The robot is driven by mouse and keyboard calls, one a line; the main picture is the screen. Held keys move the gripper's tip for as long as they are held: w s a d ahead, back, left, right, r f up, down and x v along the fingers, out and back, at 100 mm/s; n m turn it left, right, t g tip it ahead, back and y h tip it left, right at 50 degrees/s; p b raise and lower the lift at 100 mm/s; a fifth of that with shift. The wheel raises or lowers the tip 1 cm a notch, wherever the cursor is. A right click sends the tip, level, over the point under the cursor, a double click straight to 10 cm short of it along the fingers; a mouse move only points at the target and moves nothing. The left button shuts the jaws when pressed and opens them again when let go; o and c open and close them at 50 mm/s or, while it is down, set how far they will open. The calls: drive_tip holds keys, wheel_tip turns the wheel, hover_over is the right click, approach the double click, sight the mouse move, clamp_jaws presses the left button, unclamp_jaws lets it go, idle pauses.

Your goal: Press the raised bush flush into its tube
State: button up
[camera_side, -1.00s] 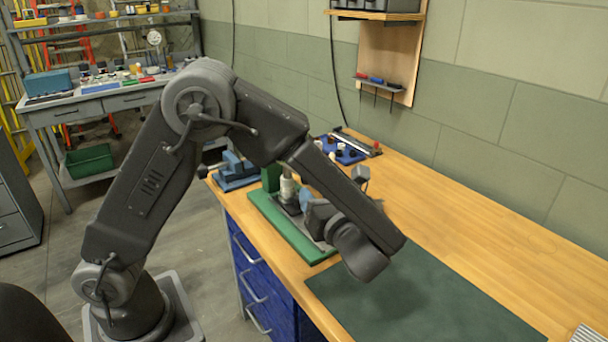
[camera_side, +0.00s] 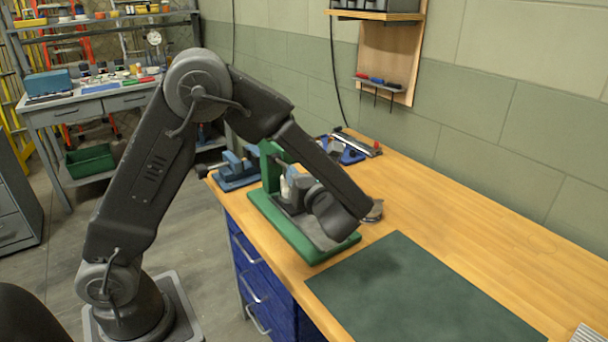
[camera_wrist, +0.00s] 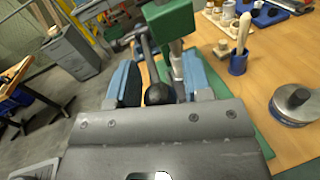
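A green press (camera_side: 270,165) stands on a green base plate (camera_side: 330,250) on the bench. In the wrist view, its green head (camera_wrist: 168,22) and a dark lever with a round black knob (camera_wrist: 157,94) show. A pale metal cylinder (camera_wrist: 178,66) stands below the head; I cannot tell the bush from the tube or ram. My gripper (camera_wrist: 163,85) has its two blue fingers spread, one on each side of the knob, with small gaps apparent. In the side view, my wrist hides most of the gripper and the press middle.
A round metal piece (camera_wrist: 291,104) sits on the bench beside the press. A blue cup (camera_wrist: 238,64) holds a wooden-handled tool. A blue vise (camera_side: 236,172) stands left of the press. A dark green mat (camera_side: 420,295) lies clear at the front.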

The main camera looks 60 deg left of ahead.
clamp_jaws()
drive_tip(key=shift+r, duration=0.15)
drive_tip(key=a+r+h, duration=0.1)
drive_tip(key=r+h, duration=0.1)
drive_tip(key=a+r+n+h, duration=0.1)
drive_tip(key=r+h, duration=0.1)
drive_tip(key=a+r+g+h, duration=0.1)
drive_tip(key=r+h, duration=0.1)
drive_tip(key=shift+r, duration=0.25)
drive_tip(key=a+r+n+h, duration=0.1)
drive_tip(key=a+r+h, duration=0.3)
drive_tip(key=a+h, duration=0.3)
drive_tip(key=shift+a+g, duration=0.3)
idle(0.4)
